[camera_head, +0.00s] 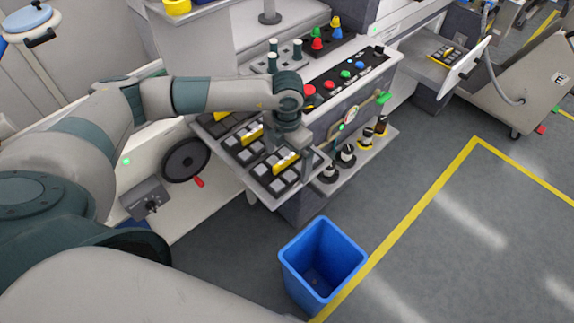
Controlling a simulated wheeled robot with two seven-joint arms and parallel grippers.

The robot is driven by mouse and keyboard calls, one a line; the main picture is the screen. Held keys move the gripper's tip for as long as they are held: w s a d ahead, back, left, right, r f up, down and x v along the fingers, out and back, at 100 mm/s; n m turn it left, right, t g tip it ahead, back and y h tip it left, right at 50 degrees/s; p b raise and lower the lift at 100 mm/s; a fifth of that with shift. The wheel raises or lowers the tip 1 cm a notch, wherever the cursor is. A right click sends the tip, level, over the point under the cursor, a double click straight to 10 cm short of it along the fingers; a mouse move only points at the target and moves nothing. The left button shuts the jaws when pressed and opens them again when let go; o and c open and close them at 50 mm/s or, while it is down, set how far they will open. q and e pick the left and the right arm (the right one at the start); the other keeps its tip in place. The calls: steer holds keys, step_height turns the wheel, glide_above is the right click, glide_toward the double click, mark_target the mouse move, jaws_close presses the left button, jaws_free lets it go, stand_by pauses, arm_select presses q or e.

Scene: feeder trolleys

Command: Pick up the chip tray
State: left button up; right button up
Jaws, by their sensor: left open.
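My left arm reaches in from the left, and my left gripper (292,147) points down over the front of a sloped panel of dark and grey square cells (256,170) with yellow bars. The gripper is open. A yellow bar (286,162) lies just below it; I cannot tell whether they touch. No piece here is plainly marked as the chip tray; the celled panel is the most tray-like thing under the gripper. The arm and wrist hide part of the panel. My right gripper is not in view.
A button panel (345,82) with red, green and blue knobs stands behind. A shelf (384,143) with several small bottles is right of the gripper. A blue bin (322,262) stands on the floor in front. A black handwheel (185,160) is at left. Floor right of the yellow line is clear.

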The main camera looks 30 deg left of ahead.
mark_target(287, 157)
arm_select(q)
steer(key=c, duration=0.9)
steer(key=shift+c, duration=0.2)
steer(key=shift+r, duration=0.15)
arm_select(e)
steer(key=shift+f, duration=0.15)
arm_select(q)
steer(key=shift+r+b, duration=0.5)
step_height(287, 157, up, 2)
steer(key=shift+w+r+b, duration=0.1)
steer(key=shift+r+b, duration=0.1)
steer(key=shift+b, duration=0.55)
steer(key=s+d+r+b, duration=0.4)
steer(key=s+d+r, duration=0.2)
steer(key=d, duration=0.4)
steer(key=shift+r, duration=0.7)
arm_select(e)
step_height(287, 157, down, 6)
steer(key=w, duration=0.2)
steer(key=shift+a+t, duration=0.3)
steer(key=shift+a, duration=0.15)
